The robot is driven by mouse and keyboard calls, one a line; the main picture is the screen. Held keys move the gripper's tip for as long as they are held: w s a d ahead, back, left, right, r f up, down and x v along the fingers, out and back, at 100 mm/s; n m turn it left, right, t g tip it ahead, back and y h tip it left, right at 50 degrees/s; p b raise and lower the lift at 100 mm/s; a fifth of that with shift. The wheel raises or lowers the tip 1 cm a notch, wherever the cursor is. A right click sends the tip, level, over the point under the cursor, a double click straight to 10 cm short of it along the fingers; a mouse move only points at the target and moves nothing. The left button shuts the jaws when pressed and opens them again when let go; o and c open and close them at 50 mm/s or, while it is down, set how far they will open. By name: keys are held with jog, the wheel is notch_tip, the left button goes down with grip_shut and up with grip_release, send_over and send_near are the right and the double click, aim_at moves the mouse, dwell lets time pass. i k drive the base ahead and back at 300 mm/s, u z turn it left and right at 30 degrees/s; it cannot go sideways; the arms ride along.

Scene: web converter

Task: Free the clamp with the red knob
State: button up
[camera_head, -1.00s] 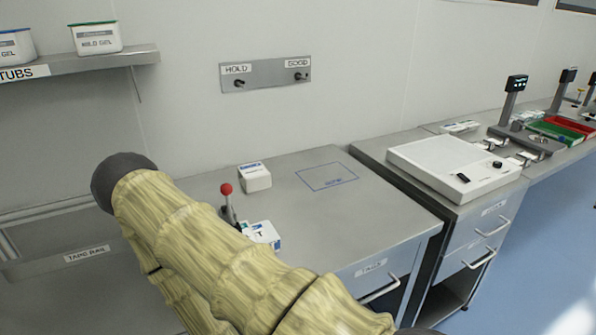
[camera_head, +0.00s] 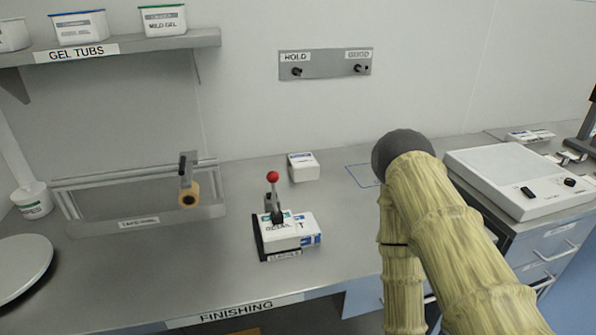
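The clamp (camera_head: 274,204) stands on the steel bench at the centre of the head view. Its lever is upright and ends in a round red knob (camera_head: 272,176). The clamp's foot rests over a white labelled box or stack (camera_head: 285,232), which lies in a dark base (camera_head: 260,240). I cannot tell how firmly it presses. My arm, in a yellowish ribbed cover, rises at the right, apart from the clamp. My gripper is not visible.
A small white box (camera_head: 303,167) stands behind the clamp. A rail tray (camera_head: 140,222) with a tape roll (camera_head: 188,194) is at the left. A white device (camera_head: 515,178) is at the right. The bench (camera_head: 210,275) is clear in front and left of the clamp.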

aim_at(277, 217)
jog(key=z, duration=1.35)
jog(key=k, duration=0.5)
jog(key=u, duration=0.55)
